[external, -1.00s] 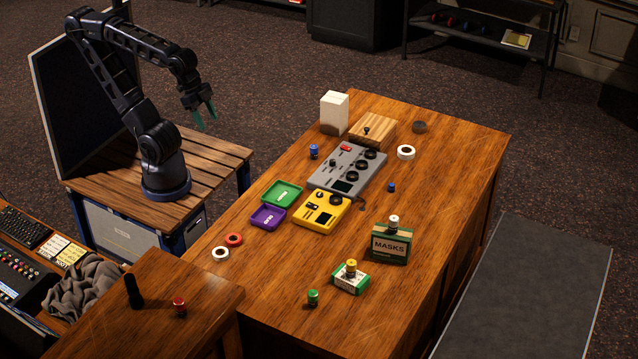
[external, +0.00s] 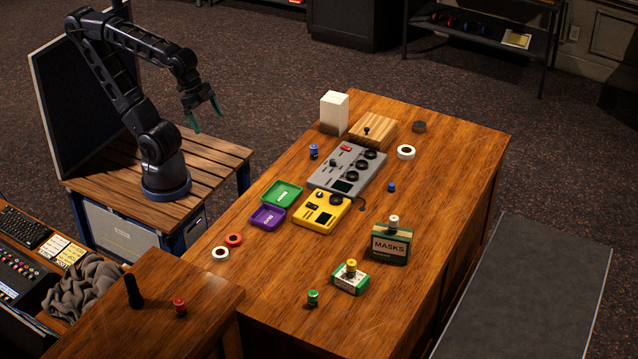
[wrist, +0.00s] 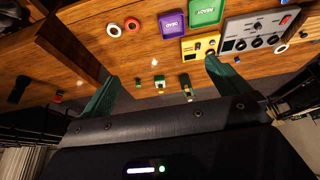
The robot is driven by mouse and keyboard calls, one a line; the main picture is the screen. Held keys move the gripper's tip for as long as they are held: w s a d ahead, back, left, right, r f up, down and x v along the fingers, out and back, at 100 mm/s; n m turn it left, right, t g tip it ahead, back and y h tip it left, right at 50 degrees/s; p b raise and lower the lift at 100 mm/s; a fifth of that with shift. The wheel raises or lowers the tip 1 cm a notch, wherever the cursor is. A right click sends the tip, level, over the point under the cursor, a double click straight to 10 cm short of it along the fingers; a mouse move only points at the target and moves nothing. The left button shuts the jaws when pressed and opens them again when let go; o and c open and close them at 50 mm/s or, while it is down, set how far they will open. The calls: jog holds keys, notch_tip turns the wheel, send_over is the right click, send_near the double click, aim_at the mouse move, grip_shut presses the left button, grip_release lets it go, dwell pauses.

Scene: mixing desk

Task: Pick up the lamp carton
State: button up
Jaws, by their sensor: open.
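A tall white carton (external: 334,113), which I take for the lamp carton, stands upright at the far left corner of the desk. Its print is too small to read. It is not seen in the wrist view. My gripper (external: 205,114) is open and empty, with teal fingers, raised to the left of the carton and well apart from it. In the wrist view my gripper (wrist: 161,72) has its fingers spread with nothing between them.
A blue-capped bottle (external: 314,152) is in front. The grey mixer (external: 347,168), green tray (external: 282,194), purple tray (external: 267,217) and yellow device (external: 320,211) fill the middle. A MASKS box (external: 391,245) stands nearer.

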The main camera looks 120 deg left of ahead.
jog(key=w+a+r+n+g, duration=0.2)
jog(key=w+a+n, duration=0.6)
jog(key=w+a, duration=1.15)
jog(key=n+g, duration=0.3)
jog(key=n, duration=0.8)
send_near(334, 108)
jog(key=a, duration=0.1)
jog(key=s+a+f, duration=0.2)
jog(key=a, duration=0.1)
jog(key=shift+s+a+f, duration=0.1)
jog(key=shift+f, duration=2.65)
jog(key=shift+s+a+f, duration=0.1)
jog(key=shift+f, duration=2.65)
jog(key=c, duration=0.9)
jog(key=shift+c, duration=0.2)
